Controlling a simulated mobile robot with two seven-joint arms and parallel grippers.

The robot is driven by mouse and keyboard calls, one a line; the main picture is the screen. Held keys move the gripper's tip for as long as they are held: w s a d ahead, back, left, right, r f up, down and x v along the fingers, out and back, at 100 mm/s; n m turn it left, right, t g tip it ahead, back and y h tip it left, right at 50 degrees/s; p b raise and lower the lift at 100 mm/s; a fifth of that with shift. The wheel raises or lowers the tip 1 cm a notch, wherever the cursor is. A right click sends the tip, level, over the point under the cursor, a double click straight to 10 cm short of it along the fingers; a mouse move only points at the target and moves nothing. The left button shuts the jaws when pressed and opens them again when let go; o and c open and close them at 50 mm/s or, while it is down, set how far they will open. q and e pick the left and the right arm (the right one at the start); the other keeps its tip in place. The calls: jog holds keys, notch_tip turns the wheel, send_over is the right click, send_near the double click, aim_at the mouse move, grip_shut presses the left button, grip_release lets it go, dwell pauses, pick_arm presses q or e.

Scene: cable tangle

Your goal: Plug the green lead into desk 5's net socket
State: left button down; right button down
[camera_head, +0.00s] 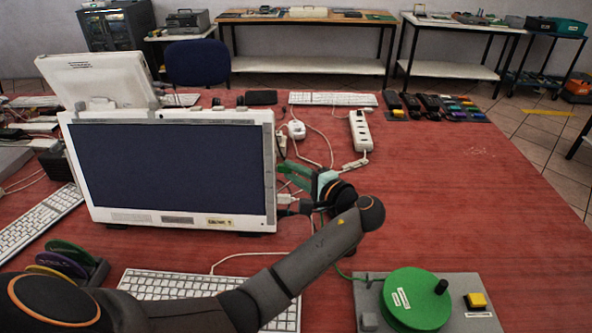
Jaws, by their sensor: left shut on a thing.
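My left gripper (305,205) is beside the right edge of the monitor, partly hidden by my own arm. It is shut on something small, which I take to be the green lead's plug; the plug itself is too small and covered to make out. A green lead (345,274) shows below my forearm, running toward a green reel (412,301) on a grey base at the front right. Desk 5's net socket cannot be made out; a white connector (286,199) and a green piece (295,172) show close to the gripper. My right gripper is not in view.
The monitor (170,170) stands left of the gripper, with a keyboard (160,284) in front. A white power strip (360,131) and white cables lie behind. Coloured discs (65,255) stand in a rack at left. The red table (465,190) is clear at right.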

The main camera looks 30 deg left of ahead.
pick_arm(q)
jog(key=shift+s+a, duration=0.15)
jog(key=shift+a, duration=0.1)
jog(key=c, duration=0.7)
grip_release()
